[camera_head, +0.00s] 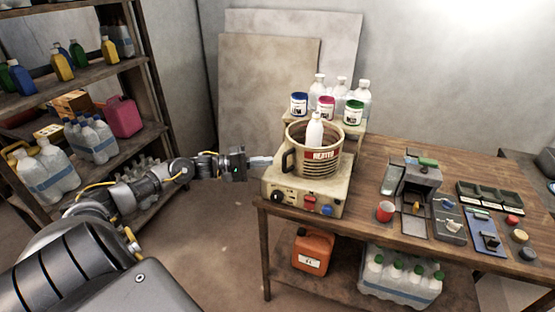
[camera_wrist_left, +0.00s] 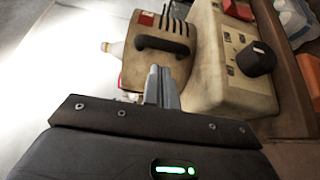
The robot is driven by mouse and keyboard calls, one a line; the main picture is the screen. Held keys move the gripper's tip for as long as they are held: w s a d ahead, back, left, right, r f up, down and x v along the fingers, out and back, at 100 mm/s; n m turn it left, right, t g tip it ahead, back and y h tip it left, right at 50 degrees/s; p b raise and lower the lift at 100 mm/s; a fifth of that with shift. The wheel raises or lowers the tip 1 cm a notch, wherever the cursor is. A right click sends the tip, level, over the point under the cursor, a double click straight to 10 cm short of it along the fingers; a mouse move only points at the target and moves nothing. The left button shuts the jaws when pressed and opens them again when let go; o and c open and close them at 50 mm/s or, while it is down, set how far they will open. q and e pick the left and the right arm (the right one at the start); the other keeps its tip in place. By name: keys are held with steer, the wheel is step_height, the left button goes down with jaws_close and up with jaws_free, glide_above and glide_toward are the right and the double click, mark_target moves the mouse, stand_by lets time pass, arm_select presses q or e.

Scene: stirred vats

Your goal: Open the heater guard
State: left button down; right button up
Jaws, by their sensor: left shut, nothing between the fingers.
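A beige heater base (camera_head: 280,184) with a dark knob and red and blue controls sits at the table's left end. On it stands a ribbed beige drum (camera_head: 318,168) with a red label, which looks like the guard. Its dark handle (camera_head: 288,161) faces left, and a white bottle (camera_head: 315,131) stands inside it. My left gripper (camera_head: 270,160) is shut and empty, its fingertips just left of the handle. In the left wrist view, the shut fingers (camera_wrist_left: 161,75) point at the handle (camera_wrist_left: 162,45); whether they touch it is unclear. My right gripper is out of view.
Paint tins (camera_head: 326,106) and clear bottles stand on a raised shelf behind the drum. A red cup (camera_head: 385,211) and a grey device (camera_head: 418,183) sit to the right on the table (camera_head: 365,165). A shelf rack (camera_head: 150,90) is at left.

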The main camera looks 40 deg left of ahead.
mark_target(295, 159)
arm_select(q)
steer(key=shift+p+x, duration=0.3)
steer(key=shift+x, duration=1.95)
